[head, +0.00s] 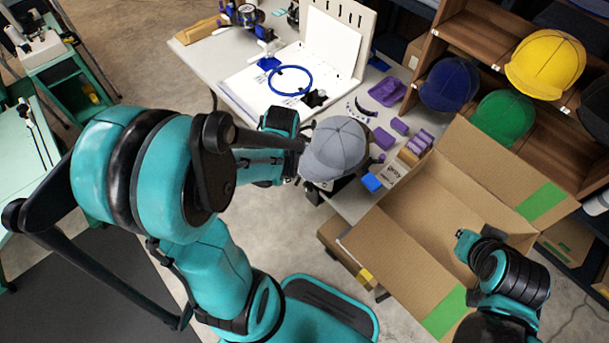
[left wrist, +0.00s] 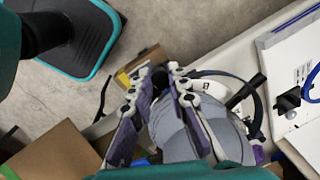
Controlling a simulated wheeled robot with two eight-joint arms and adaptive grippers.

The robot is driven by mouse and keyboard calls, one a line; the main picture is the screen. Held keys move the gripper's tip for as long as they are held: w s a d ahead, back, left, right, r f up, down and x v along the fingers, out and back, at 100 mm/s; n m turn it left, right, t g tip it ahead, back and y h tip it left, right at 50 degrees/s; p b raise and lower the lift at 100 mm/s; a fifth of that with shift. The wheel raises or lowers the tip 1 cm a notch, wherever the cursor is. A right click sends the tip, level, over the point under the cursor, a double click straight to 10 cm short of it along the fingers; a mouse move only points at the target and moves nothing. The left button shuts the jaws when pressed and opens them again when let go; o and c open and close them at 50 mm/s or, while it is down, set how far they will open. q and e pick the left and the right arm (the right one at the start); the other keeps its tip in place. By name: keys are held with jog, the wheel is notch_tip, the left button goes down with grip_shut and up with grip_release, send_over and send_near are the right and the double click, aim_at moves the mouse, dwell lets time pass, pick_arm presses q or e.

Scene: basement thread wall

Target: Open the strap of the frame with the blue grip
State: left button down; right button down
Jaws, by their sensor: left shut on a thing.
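A grey cap (head: 338,148) sits on a dark frame at the table's front edge; it also shows in the left wrist view (left wrist: 205,128). A pale band with a dark strap (left wrist: 257,105) curves around its far side there. A small blue piece (head: 371,182) lies just right of the cap; I cannot tell whether it is the frame's grip. My left gripper (head: 297,158) is at the cap's left side. Its fingers (left wrist: 160,78) are close together on a dark part of the frame, mostly hidden between them. My right gripper (head: 465,243) is over the open box, its jaws unclear.
An open cardboard box (head: 400,222) stands right of the table (head: 222,62). A blue hoop (head: 291,69), a white upright board (head: 331,42) and purple pieces (head: 387,92) are on the table. Yellow (head: 546,65), blue (head: 449,84) and green (head: 503,118) caps fill the shelf.

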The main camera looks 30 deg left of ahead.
pick_arm(q)
jog(key=w+a+m, duration=0.3)
jog(key=a+m, duration=0.1)
jog(key=a, duration=0.2)
jog(key=w+a+m+t, duration=0.1)
jog(key=w+a+m, duration=0.2)
jog(key=a, duration=0.4)
jog(key=w+a+m+b, duration=0.1)
jog(key=w+a+m, duration=0.2)
jog(key=a+m, duration=0.2)
jog(key=shift+w+a+r+t, duration=0.2)
jog(key=shift+w+a+t, duration=0.2)
jog(key=shift+a, duration=0.25)
jog(key=c, duration=1.4)
grip_release()
jog(key=shift+c, duration=0.2)
jog(key=v, duration=1.2)
